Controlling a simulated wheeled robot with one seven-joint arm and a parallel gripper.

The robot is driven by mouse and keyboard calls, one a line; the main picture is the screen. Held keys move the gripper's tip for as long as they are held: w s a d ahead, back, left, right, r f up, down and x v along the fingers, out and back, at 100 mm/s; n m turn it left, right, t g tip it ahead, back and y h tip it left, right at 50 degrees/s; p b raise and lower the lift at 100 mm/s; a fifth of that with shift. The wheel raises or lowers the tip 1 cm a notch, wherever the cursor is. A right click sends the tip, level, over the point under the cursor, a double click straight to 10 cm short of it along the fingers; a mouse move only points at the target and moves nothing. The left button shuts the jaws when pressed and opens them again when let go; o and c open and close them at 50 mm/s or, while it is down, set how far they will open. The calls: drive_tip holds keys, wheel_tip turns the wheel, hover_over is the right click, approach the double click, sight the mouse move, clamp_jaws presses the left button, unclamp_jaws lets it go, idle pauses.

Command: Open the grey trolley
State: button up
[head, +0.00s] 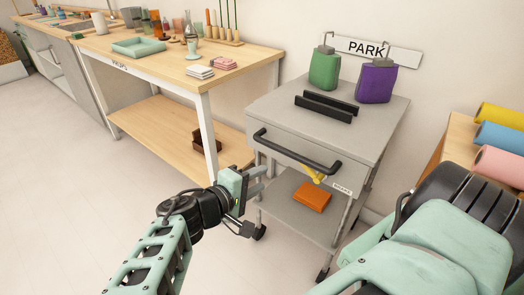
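The grey trolley (285,146) stands against the wall under a PARK sign, right of centre in the head view. Its drawer front carries a black bar handle (296,153), and the drawer looks closed. My gripper (262,180) is at the trolley's left front side, below and left of the handle. Two grey fingers point right, with a gap between them; nothing shows between them. I cannot tell whether a fingertip touches the trolley.
A green bottle (324,69), a purple bottle (376,81) and black rails stand on the trolley top. An orange item (311,197) lies on its lower shelf. A wooden workbench (170,68) stands left. Coloured rolls (497,137) lie right. Floor at left is clear.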

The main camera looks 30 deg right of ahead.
sight(287, 155)
drive_tip(key=shift+t, duration=0.6)
drive_tip(key=x, duration=1.1)
drive_tip(key=w+x, duration=0.1)
drive_tip(key=x, duration=0.4)
drive_tip(key=shift+r, duration=0.35)
clamp_jaws()
